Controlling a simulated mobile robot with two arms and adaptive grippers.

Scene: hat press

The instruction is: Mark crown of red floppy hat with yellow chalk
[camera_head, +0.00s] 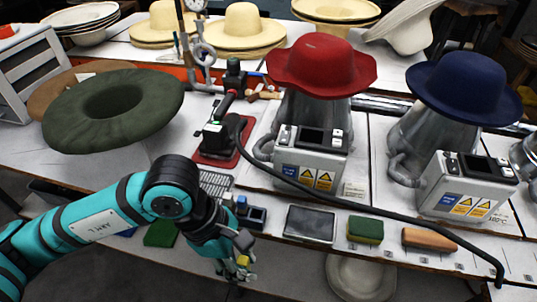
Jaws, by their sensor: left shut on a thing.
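The red floppy hat (319,62) sits crown up on a metal hat block behind a control box, right of centre at mid table. My left gripper (241,266) hangs at the front edge of the table, low in the view, well in front of and below the hat. It is shut on a small yellow piece (243,261), which looks like the yellow chalk; the fingers hide most of it. My right gripper is not in view.
A black hose (370,207) runs across the table front. A small dark tray (257,215), a grey pad (310,224), a green sponge (365,230) and a brush (430,239) line the edge. A navy hat (463,85) stands right, a green hat (113,108) left.

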